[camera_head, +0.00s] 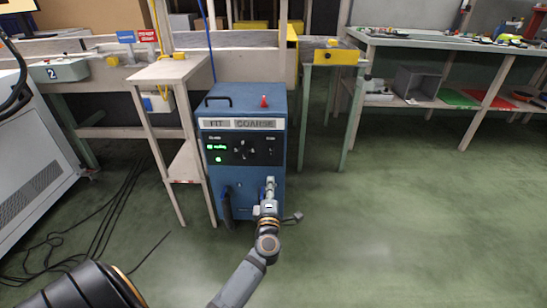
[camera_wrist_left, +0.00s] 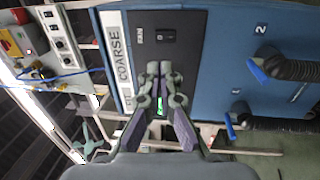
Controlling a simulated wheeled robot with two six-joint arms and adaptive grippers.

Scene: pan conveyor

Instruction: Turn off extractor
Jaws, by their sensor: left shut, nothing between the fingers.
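The extractor (camera_head: 213,180) is a blue cabinet with a "COARSE" label, standing on the floor between tables. Its black front panel (camera_head: 233,160) has green lit displays at the left and small controls. In the left wrist view the panel (camera_wrist_left: 195,70) appears turned sideways, with a dark rocker switch (camera_wrist_left: 167,37) on it. A green light shows between the finger links. My left gripper (camera_head: 270,182) is in front of the cabinet's lower right. In the wrist view its fingertips (camera_wrist_left: 160,66) are together, empty, over the panel below the switch. I cannot tell whether they touch it.
A red knob (camera_head: 264,102) and a black handle (camera_head: 218,101) are on the cabinet top. A black hose (camera_wrist_left: 290,69) joins its front. A narrow wooden table (camera_head: 170,70) stands close at the left, and cables (camera_head: 105,205) lie on the floor. The floor at the right is clear.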

